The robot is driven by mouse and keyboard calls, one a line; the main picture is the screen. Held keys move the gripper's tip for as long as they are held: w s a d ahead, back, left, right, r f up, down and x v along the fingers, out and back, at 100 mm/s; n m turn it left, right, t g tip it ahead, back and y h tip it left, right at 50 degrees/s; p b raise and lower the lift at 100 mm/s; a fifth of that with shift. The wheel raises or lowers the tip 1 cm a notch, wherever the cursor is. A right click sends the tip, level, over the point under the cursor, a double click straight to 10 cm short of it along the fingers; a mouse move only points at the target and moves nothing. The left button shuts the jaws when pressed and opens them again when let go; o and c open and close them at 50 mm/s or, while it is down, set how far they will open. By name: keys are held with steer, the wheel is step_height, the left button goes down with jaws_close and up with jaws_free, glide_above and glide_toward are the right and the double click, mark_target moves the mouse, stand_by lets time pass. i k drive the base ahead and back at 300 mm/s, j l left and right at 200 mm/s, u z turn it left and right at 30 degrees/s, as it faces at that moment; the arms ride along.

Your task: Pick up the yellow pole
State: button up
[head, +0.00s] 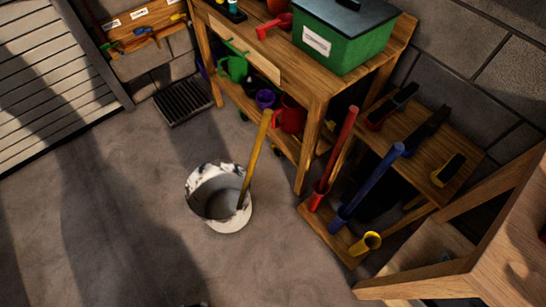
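The yellow pole (254,158) stands tilted in a white bucket (233,222) with dark stains on the floor, near the middle of the head view. Its lower end is inside the bucket and its upper end rises above the rim toward the workbench. My gripper is not in view.
A wooden workbench (318,84) with a green box (345,45) stands behind the bucket. At right, a wooden rack holds a red pole (337,150), a blue pole (368,188) and an empty yellow holder (365,243). The floor (130,225) left of the bucket is clear.

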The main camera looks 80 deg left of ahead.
mark_target(267, 114)
steer(key=u, duration=2)
